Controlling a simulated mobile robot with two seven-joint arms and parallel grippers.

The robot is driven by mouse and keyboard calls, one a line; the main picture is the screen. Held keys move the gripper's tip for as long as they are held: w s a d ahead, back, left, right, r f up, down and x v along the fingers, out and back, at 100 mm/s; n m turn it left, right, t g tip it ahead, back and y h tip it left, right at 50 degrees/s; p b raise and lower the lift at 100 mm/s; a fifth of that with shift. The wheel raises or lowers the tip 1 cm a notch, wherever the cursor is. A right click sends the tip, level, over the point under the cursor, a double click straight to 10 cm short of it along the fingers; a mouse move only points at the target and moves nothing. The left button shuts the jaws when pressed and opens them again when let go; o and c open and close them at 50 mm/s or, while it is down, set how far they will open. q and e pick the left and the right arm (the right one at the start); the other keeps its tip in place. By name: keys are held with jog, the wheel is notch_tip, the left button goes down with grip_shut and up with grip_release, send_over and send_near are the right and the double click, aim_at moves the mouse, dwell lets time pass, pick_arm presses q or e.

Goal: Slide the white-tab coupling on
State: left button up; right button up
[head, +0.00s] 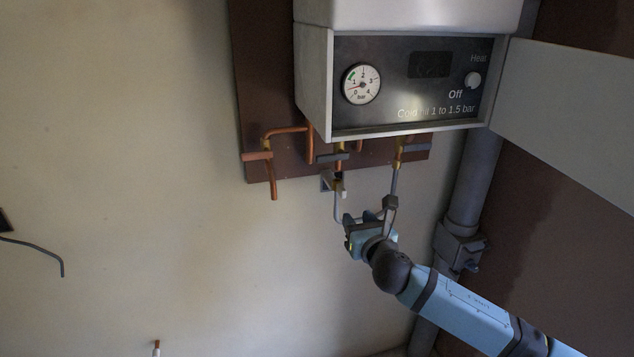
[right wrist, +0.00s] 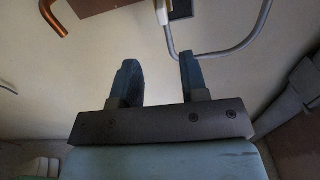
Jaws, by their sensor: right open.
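I cannot make out a white tab for certain. A small pale fitting (head: 338,185) sits under the middle valve (head: 332,157) in the head view and may be the coupling. A grey hose (head: 337,207) hangs from it in a loop that rises to the right valve. The right wrist view shows the hose (right wrist: 232,48) too. My right gripper (head: 360,217) is open at the bottom of the loop. In the right wrist view its fingers (right wrist: 158,62) have nothing between them, and the right fingertip overlaps the hose; touching cannot be told. My left gripper is out of view.
The boiler (head: 400,85) with its pressure gauge (head: 361,83) hangs above, its flap (head: 570,100) open to the right. A copper pipe (head: 274,185) ends open at the left. A grey waste pipe (head: 473,180) runs down the right. The wall at left is largely clear.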

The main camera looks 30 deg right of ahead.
aim_at(339, 184)
jog(key=x, duration=0.4)
jog(key=r+p+x, duration=0.1)
jog(key=x, duration=0.3)
jog(key=p+x, duration=0.1)
jog(key=x, duration=0.3)
jog(key=shift+w+d+r, duration=0.25)
jog(key=shift+d, duration=0.1)
jog(key=shift+w+n, duration=0.3)
jog(key=shift+w, duration=0.2)
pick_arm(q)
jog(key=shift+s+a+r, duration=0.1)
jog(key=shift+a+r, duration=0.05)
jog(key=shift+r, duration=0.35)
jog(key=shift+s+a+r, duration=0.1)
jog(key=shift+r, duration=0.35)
pick_arm(e)
jog(key=shift+d, duration=0.1)
